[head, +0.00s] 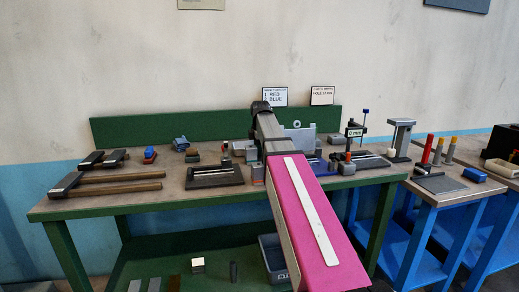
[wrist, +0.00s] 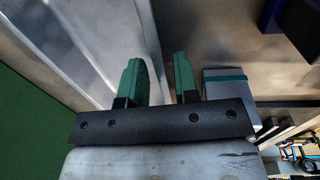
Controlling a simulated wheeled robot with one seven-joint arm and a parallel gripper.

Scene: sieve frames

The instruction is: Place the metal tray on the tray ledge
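My gripper (wrist: 160,78) shows in the wrist view with its two green fingers apart. A bright thin metal edge runs behind or into the gap between them; I cannot tell whether either finger touches it. A large pale grey metal surface (wrist: 75,45), perhaps the metal tray, fills the left of that view. In the head view my pink arm reaches over the green bench and hides my gripper. A grey metal piece (head: 302,137), perhaps the tray, stands just right of the arm at the bench's back. I cannot make out the tray ledge for certain.
The green bench (head: 110,205) carries long bars with dark ends (head: 105,187) at left, a dark slotted plate (head: 213,177) and several small blocks. A small press (head: 354,137) stands at right. Blue tables (head: 428,200) stand further right.

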